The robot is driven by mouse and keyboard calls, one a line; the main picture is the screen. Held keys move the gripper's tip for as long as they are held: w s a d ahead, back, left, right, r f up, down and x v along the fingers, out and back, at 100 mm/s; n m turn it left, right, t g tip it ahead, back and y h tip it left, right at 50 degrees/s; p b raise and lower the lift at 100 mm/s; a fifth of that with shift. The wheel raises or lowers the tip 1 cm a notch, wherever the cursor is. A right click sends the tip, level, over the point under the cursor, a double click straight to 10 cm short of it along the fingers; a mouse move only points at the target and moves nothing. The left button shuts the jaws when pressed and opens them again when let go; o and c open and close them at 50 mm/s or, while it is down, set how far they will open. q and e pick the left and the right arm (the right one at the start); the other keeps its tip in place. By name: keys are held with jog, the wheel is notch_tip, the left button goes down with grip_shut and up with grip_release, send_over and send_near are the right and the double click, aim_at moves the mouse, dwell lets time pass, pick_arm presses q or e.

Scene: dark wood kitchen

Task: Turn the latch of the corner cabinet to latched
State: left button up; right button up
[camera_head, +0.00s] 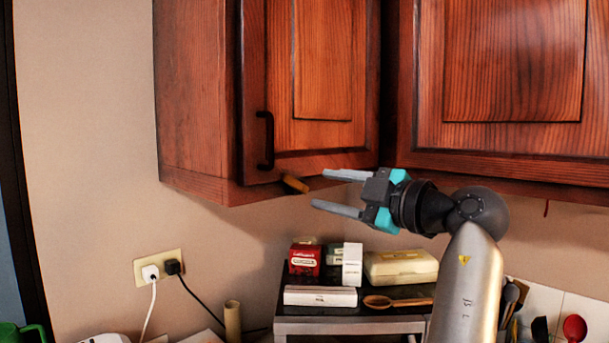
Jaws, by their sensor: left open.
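The corner cabinet (200,100) hangs on the wall, and its door (325,60) with a black handle (265,140) looks closed. My right gripper is not in view.
Another wall cabinet (500,160) adjoins on the right, close above my left arm. Below stands a dark-topped shelf (330,312) with boxes, a cream container (400,267) and a wooden spoon (395,302). A socket with plugs (158,268) is on the left wall. Space left of the latch is free.

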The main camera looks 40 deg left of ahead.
aim_at(296, 183)
pick_arm(q)
jog(key=a, duration=0.2)
jog(key=a+p, duration=0.1)
jog(key=a, duration=0.1)
jog(key=a+p, duration=0.1)
jog(key=a, duration=0.1)
jog(key=shift+w+a, duration=0.2)
jog(key=shift+w, duration=0.05)
grip_shut()
dwell(0.3)
